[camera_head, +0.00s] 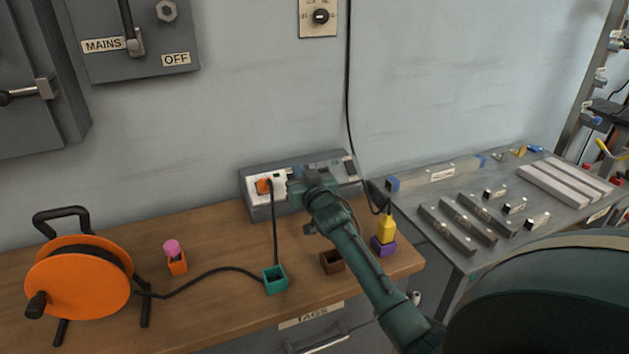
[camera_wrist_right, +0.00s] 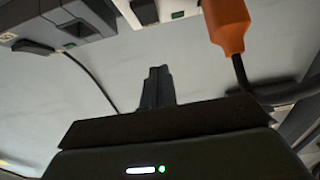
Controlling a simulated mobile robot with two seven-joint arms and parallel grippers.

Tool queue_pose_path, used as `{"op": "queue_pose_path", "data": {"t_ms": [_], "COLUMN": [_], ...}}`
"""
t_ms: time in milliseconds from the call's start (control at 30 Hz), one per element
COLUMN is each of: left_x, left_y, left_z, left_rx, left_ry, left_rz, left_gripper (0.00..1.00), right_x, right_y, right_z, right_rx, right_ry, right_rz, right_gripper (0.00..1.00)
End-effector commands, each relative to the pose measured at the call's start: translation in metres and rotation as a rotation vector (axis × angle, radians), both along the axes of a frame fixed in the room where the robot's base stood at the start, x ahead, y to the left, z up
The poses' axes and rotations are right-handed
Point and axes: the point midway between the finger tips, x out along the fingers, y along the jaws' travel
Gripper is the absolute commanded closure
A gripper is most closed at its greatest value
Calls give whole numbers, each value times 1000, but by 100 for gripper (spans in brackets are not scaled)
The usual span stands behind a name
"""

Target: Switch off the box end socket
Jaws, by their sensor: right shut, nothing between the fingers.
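A grey socket box (camera_head: 256,207) stands at the back of the wooden bench, against the wall. A white socket plate (camera_head: 281,180) at its left end has an orange plug (camera_head: 263,186) in it, with a black cable hanging down. My right gripper (camera_head: 297,188) is in front of the box, just right of the plug; its arm hides the middle of the box. In the right wrist view its fingers (camera_wrist_right: 157,86) are shut and empty, below the orange plug (camera_wrist_right: 227,24) and a white socket part (camera_wrist_right: 144,12). Which switch positions are set cannot be told. My left gripper is out of view.
An orange cable reel (camera_head: 80,284) stands at left. A grey table (camera_head: 470,262) adjoins at right.

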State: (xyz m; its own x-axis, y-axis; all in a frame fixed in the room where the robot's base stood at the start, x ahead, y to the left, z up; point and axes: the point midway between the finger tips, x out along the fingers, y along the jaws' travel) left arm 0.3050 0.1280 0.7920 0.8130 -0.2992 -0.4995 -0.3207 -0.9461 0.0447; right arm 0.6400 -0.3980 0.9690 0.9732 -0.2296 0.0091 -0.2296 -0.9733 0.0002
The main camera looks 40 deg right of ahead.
Motion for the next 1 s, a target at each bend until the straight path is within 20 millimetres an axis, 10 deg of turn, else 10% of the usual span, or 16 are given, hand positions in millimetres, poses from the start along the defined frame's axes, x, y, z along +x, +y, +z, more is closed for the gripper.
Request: {"op": "queue_pose_path", "data": {"t_ms": [433, 1000], "left_x": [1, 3], "left_y": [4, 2], "left_z": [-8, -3], "left_rx": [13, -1], "left_ry": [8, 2], "left_rz": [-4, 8], "left_gripper": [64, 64], "right_x": [-75, -86], "right_y": [18, 21], "right_z": [9, 12], "right_rx": [1, 1], "right_ry": [5, 5], "right_rz": [0, 0], "right_gripper": [100, 100]}}
